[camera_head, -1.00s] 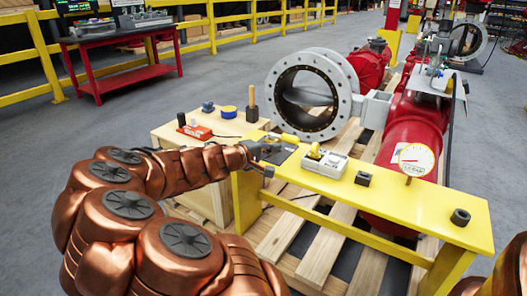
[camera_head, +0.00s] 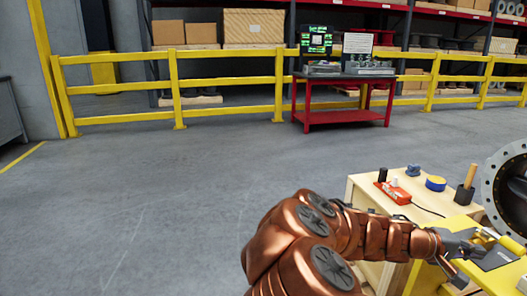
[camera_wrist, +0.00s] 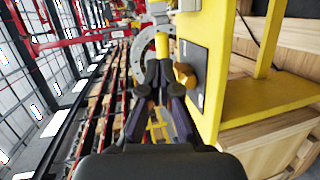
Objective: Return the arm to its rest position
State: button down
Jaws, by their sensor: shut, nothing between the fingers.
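My copper arm (camera_head: 378,238) reaches right across the head view, low, toward the left end of a yellow bench (camera_head: 490,278). My gripper (camera_head: 462,255) is at that end, beside a dark plate (camera_head: 497,256) with a yellow part (camera_head: 505,238). In the wrist view my gripper's fingertips (camera_wrist: 160,76) are together, with nothing seen between them. There, a yellow cylinder (camera_wrist: 165,45) shows just beyond the tips and an orange knob (camera_wrist: 184,74) sits close on their right, on the dark plate (camera_wrist: 201,62). Whether the fingers touch either part I cannot tell.
A grey flange (camera_head: 500,190) stands at the right edge. Open floor (camera_head: 150,200) lies left, before a yellow railing (camera_head: 120,88) and red table (camera_head: 335,118).

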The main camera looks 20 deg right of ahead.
jog(key=s+a+r+m+y+p, duration=0.2)
jog(key=s+a+r+y+p, duration=0.2)
jog(key=a+r+p, duration=0.75)
jog(key=s+a+r+n+y+p, duration=0.1)
jog(key=s+a+r+y+p, duration=0.1)
jog(key=a+r+p, duration=0.3)
jog(key=s+a+r+n+t+y+p, duration=0.1)
jog(key=a+r+y+p, duration=0.4)
jog(key=a+p, duration=0.6)
jog(key=s+a+r+n+t+y+p, duration=0.1)
jog(key=s+a+r+n+y+p, duration=0.2)
jog(key=a+r+p, duration=0.4)
jog(key=s+a+p, duration=0.1)
jog(key=a, duration=0.5)
jog(key=shift+s+a+y, duration=0.2)
jog(key=shift+a+y, duration=0.05)
jog(key=shift+y, duration=0.15)
jog(key=shift+d, duration=0.15)
